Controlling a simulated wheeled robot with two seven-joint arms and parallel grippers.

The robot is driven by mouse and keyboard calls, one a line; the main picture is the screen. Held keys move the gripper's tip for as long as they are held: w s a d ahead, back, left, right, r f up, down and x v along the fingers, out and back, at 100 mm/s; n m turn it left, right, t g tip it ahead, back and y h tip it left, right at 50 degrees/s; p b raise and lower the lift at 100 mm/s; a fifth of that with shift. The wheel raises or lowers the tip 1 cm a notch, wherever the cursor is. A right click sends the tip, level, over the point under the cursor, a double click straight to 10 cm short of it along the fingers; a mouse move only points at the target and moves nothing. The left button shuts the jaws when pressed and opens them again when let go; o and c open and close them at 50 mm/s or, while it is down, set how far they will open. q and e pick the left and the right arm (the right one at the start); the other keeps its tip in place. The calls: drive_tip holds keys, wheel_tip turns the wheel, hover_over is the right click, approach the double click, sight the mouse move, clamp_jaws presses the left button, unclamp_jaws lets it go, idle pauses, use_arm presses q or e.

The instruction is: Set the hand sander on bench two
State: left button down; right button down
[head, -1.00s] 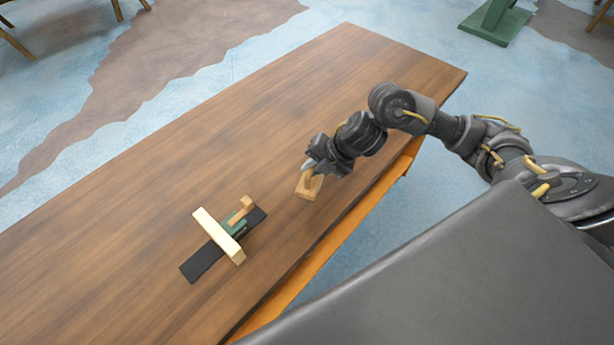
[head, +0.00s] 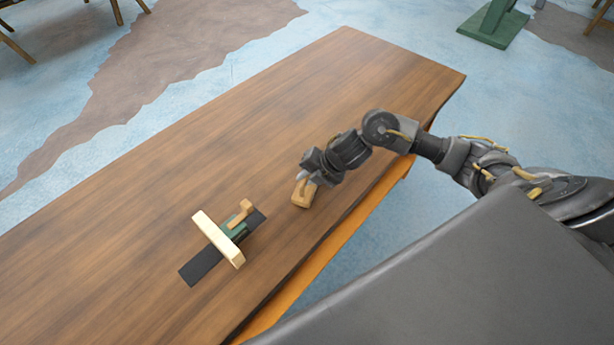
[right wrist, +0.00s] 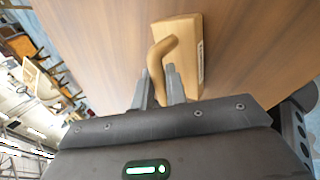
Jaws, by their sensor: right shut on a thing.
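The hand sander (head: 302,195) is a small light-wood block with a curved wooden handle. My right gripper (head: 308,177) is shut on it near the middle of the brown wooden bench (head: 350,75). In the right wrist view the sander (right wrist: 190,60) shows beyond the fingertips, with its curved handle between the two fingers of my right gripper (right wrist: 160,85). The block is at or just above the bench top; I cannot tell whether it touches. My left gripper is not in view.
A pale wooden bar (head: 218,238) with a green part and a peg rests on a black strip (head: 202,263), left of the sander. The bench top beyond is clear. A green stand (head: 494,25) is on the floor at the far right.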

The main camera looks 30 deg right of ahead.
drive_tip(key=c, duration=1.4)
unclamp_jaws()
drive_tip(key=v, duration=1.2)
drive_tip(key=shift+p, duration=0.35)
